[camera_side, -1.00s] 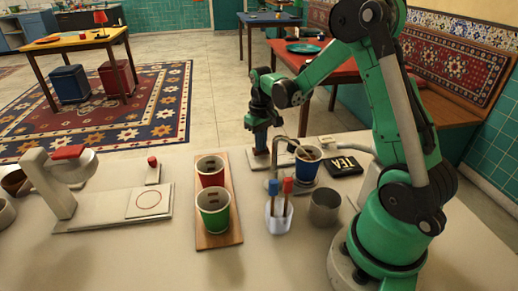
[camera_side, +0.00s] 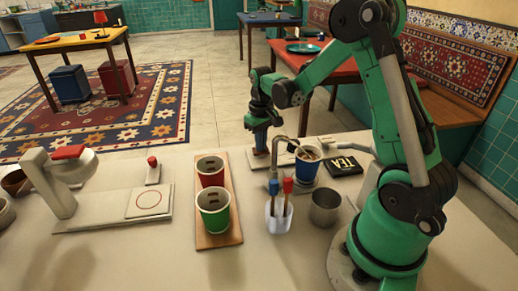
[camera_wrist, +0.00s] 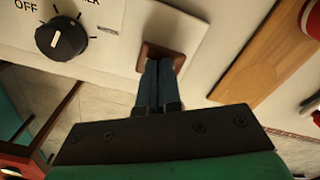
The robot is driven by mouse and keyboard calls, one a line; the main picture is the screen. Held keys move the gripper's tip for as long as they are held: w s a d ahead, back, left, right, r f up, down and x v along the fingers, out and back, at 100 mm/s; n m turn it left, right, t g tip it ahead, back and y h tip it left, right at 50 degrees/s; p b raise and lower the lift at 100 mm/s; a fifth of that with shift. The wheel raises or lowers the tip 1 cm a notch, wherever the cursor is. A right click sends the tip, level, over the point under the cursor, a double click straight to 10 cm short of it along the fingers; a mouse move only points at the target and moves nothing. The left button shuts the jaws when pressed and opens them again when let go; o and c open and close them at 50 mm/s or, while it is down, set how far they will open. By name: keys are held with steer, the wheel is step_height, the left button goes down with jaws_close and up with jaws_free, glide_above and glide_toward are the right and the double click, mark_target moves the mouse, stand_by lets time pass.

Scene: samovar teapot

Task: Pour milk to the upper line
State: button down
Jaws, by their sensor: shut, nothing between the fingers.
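A blue cup (camera_side: 306,168) stands upright on the counter beside a curved metal spout (camera_side: 280,140). Brown liquid shows in it, and a thin pale line slants over its mouth; I cannot tell what that line is. No fill line can be made out. My gripper (camera_side: 261,146) points down left of the spout, behind the cup. Its dark blue fingers are shut and empty. In the wrist view my gripper (camera_wrist: 157,88) has its tips at a brown square pad (camera_wrist: 178,58) on a pale panel. Contact cannot be told for certain.
A knob marked OFF (camera_wrist: 62,38) is on the panel. A red cup (camera_side: 211,172) and a green cup (camera_side: 213,209) stand on a wooden board (camera_side: 232,232). A white holder (camera_side: 278,216) with blue and red sticks and a grey cup (camera_side: 325,208) stand in front. A black TEA sign (camera_side: 345,165) lies right.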

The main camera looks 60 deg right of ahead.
steer(key=shift+r, duration=2.55)
steer(key=s+a+r+n+t, duration=0.1)
steer(key=s+a+r+t, duration=0.2)
steer(key=a, duration=0.5)
steer(key=s+a+r+n+t, duration=0.2)
steer(key=s+a+r+t, duration=0.1)
steer(key=a, duration=0.5)
steer(key=shift+t, duration=0.6)
